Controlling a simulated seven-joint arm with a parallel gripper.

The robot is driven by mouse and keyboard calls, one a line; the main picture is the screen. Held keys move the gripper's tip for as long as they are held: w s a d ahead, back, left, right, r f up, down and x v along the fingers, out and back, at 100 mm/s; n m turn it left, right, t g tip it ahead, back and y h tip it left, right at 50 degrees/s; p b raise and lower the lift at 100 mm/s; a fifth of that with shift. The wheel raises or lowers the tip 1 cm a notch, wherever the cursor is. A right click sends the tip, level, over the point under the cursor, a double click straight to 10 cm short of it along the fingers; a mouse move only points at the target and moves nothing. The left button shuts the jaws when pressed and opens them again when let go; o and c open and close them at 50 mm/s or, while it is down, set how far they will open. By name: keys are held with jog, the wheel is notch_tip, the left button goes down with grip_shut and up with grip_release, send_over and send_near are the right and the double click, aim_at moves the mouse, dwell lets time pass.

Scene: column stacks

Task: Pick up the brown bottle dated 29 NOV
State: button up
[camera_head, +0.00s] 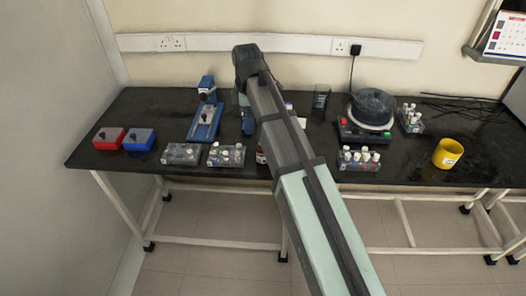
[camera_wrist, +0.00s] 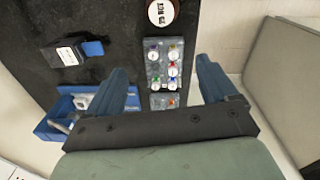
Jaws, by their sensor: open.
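A brown bottle (camera_wrist: 176,4) shows from above at the top edge of the wrist view. Its round white top carries dark print that seems to be a date, too small to read surely. In the head view a brown bottle (camera_head: 261,156) is mostly hidden behind my arm near the bench's front edge. My gripper (camera_wrist: 160,88) is open and empty, its two blue fingers spread wide. The bottle lies beyond the fingertips in the wrist view, not between them. My arm hides the gripper in the head view.
Vial racks (camera_wrist: 152,68) appear between the fingers in the wrist view, with a blue tray (camera_wrist: 48,128) at left. On the black bench (camera_head: 300,178), red and blue boxes (camera_head: 139,139) stand left, a round device (camera_head: 372,108) and a yellow cup (camera_head: 447,154) right.

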jog(key=d, duration=0.3)
jog(key=shift+d+r+m, duration=0.3)
jog(key=shift+d+m, duration=0.1)
jog(key=shift+d, duration=0.35)
jog(key=shift+s+d+f, duration=0.1)
jog(key=shift+f, duration=6.8)
jog(key=shift+c, duration=0.5)
jog(key=c, duration=1.2)
jog(key=shift+o, duration=0.2)
jog(key=shift+r, duration=0.1)
